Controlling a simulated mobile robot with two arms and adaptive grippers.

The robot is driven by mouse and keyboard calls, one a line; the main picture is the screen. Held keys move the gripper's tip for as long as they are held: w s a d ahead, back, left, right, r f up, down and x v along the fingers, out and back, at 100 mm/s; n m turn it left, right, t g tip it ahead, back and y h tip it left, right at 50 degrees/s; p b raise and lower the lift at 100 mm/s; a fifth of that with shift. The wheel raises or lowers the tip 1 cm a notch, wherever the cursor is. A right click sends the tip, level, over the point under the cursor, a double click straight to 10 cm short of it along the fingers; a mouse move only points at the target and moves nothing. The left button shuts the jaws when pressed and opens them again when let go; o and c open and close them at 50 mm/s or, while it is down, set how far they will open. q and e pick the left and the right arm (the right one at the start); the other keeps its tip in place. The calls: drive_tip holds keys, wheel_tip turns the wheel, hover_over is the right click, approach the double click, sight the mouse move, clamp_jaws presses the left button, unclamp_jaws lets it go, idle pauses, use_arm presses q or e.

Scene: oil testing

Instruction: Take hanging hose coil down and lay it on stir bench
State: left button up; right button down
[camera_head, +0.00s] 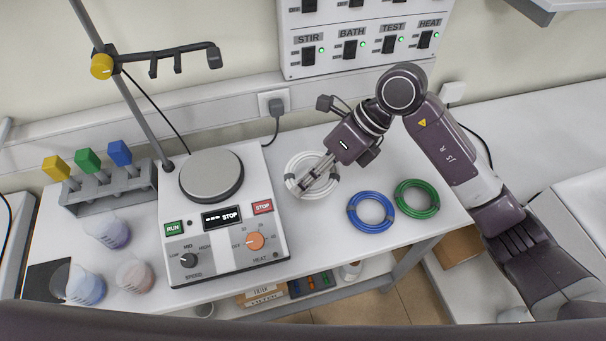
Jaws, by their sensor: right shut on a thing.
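A white hose coil (296,161) is at the bench surface, right of the stirrer. My right gripper (308,188) is over the coil and shut on it, its fingers across the ring. Whether the coil rests fully on the stir bench (330,247) or is slightly raised, I cannot tell. A blue coil (371,225) and a green coil (417,199) lie flat on the bench to its right. The hook rack (178,62) on the stand at the upper left has empty hooks. My left gripper is not in view.
The hotplate stirrer (222,240) stands left of the coils. A rack (112,190) with coloured-handled tools and several beakers (86,287) are at the left. A switch panel (365,45) and a plug (275,104) are on the wall behind. Bench room behind the coils is clear.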

drive_tip(key=shift+a+f+m+y, duration=0.1)
drive_tip(key=shift+f+m+y, duration=0.1)
drive_tip(key=shift+m+y, duration=0.35)
drive_tip(key=shift+s+f+m, duration=0.15)
drive_tip(key=shift+f+m, duration=0.05)
drive_tip(key=shift+m, duration=0.15)
drive_tip(key=shift+f, duration=0.1)
drive_tip(key=shift+a+f, duration=0.1)
drive_tip(key=shift+f, duration=0.25)
drive_tip(key=shift+a+f+b, duration=0.1)
drive_tip(key=shift+f+b, duration=0.35)
drive_tip(key=shift+f, duration=0.2)
wheel_tip(320, 180, down, 4)
drive_tip(key=b, duration=0.3)
drive_tip(key=shift+f, duration=0.15)
drive_tip(key=shift+f+b, duration=1.15)
drive_tip(key=shift+f, duration=0.15)
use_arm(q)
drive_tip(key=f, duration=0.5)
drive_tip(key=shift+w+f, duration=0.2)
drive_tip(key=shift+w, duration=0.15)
